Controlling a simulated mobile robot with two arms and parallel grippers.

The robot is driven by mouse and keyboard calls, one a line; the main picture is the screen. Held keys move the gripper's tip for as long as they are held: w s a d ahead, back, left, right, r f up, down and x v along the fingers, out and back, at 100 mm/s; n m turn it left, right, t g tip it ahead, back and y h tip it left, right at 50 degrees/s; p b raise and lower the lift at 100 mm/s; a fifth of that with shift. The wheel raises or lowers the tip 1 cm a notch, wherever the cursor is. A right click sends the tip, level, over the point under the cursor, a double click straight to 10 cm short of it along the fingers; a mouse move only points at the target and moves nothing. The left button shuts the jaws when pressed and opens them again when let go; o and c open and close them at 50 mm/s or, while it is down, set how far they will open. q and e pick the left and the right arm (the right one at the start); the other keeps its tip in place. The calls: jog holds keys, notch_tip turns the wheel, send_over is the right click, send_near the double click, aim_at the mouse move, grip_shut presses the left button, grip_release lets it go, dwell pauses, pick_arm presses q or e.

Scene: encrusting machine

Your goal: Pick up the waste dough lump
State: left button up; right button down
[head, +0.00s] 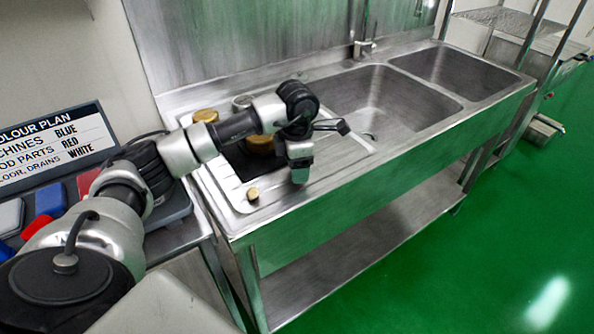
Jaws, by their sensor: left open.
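A small tan lump (253,193), which looks like the waste dough lump, sits on the front left part of the steel drainboard (225,190). My left arm reaches in from the left over the drainboard. My left gripper (300,176) points down, to the right of the small lump and apart from it. It is open, and I see nothing held in it. Its fingertips are small and hard to make out here. My right gripper is not in view.
Larger brown round items (206,115) stand farther back on the drainboard, partly behind my arm. Two empty sink basins (385,98) lie to the right, with a tap (363,48) behind. A colour plan sign (55,145) and blue and red items are at the left.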

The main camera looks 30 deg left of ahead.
pick_arm(q)
jog(key=shift+f, duration=0.65)
jog(key=c, duration=1)
jog(key=shift+r, duration=0.15)
